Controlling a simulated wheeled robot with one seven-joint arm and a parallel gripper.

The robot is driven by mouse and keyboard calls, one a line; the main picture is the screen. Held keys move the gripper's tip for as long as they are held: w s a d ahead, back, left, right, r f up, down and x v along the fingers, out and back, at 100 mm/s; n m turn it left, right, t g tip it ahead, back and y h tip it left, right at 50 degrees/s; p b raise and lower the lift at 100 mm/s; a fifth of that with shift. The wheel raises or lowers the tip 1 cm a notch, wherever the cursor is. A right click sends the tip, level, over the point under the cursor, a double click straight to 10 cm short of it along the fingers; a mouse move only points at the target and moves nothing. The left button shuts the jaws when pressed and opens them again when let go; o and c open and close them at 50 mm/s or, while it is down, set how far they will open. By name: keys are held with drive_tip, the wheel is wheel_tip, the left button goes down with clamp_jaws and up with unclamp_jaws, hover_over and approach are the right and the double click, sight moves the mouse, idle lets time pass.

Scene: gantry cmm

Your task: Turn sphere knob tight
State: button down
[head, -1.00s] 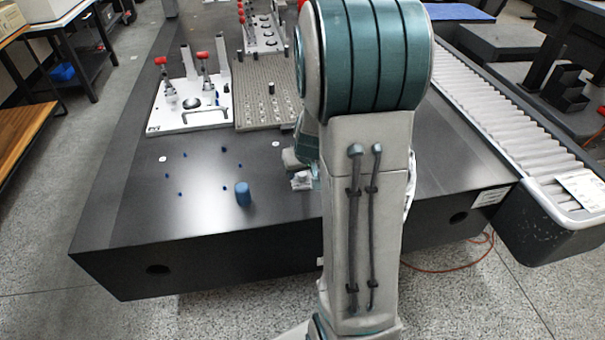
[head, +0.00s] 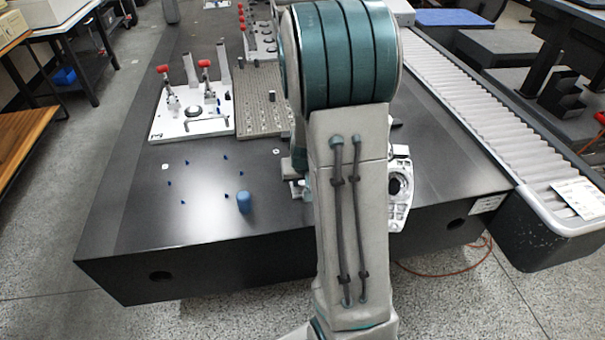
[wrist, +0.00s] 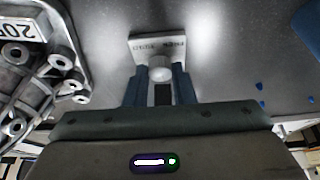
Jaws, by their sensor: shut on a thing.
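In the wrist view a pale round sphere knob (wrist: 160,69) sits in front of a light plate with dark lettering (wrist: 146,46). My gripper (wrist: 158,82) has its two blue fingers close on either side of the knob, shut on it. A dark strip shows between the fingers below the knob. The lettering is too small to read surely. In the head view my arm hides the knob and the fingers. I cannot tell from these frames how far the knob is turned.
A grey metal casting (head: 400,183) lies right of my arm on the dark table (head: 130,215); it also shows close by at left in the wrist view (wrist: 45,80). A blue cylinder (head: 244,203) stands left of my arm. A white fixture plate with red-tipped clamps (head: 170,127) lies farther back.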

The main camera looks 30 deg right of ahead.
drive_tip(key=shift+a+r+m+h+p, duration=0.1)
drive_tip(key=shift+r+m+h+p, duration=0.1)
drive_tip(key=shift+m+p, duration=0.6)
drive_tip(key=shift+a+r+m+h+p, duration=0.1)
drive_tip(key=shift+m+h+p, duration=0.15)
drive_tip(key=shift+p, duration=0.9)
drive_tip(key=shift+f+m+g+p, duration=0.3)
drive_tip(key=shift+m+p, duration=0.15)
drive_tip(key=shift+m, duration=0.1)
drive_tip(key=c, duration=1.2)
unclamp_jaws()
drive_tip(key=p+v, duration=0.6)
drive_tip(key=v, duration=0.7)
drive_tip(key=shift+a+r+p, duration=0.2)
drive_tip(key=shift+r+p, duration=0.1)
drive_tip(key=shift+r, duration=0.05)
drive_tip(key=shift+s, duration=0.1)
